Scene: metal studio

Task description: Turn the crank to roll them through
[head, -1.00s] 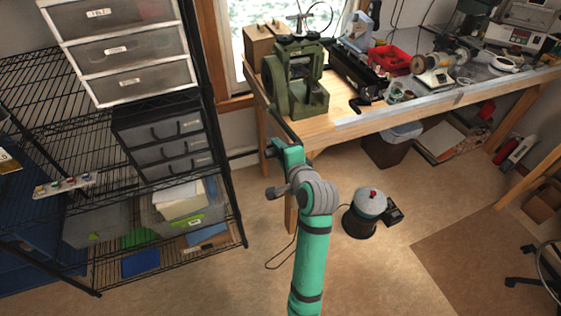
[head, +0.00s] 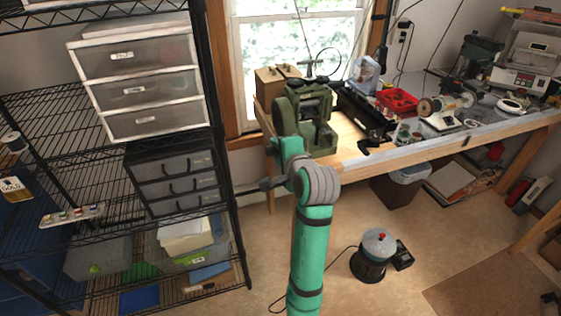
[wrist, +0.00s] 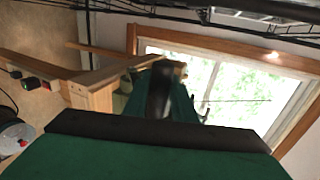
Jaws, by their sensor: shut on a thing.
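The green rolling mill (head: 318,137) stands upright on the left end of the wooden bench, below the window, in the head view. My gripper (head: 280,146) is at the mill's front left side, just past the bench's left end. It is shut on the crank's handle. The crank arm is mostly hidden behind my gripper in the head view. In the wrist view a dark upright piece, seemingly the crank handle (wrist: 160,90), stands at the middle, against my green gripper. The fingertips are not clear. I cannot see whether anything lies between the rollers.
The bench (head: 350,155) runs right, crowded with a red bin (head: 397,101) and tools. A wire shelf (head: 60,120) with drawers (head: 143,90) stands close on the left.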

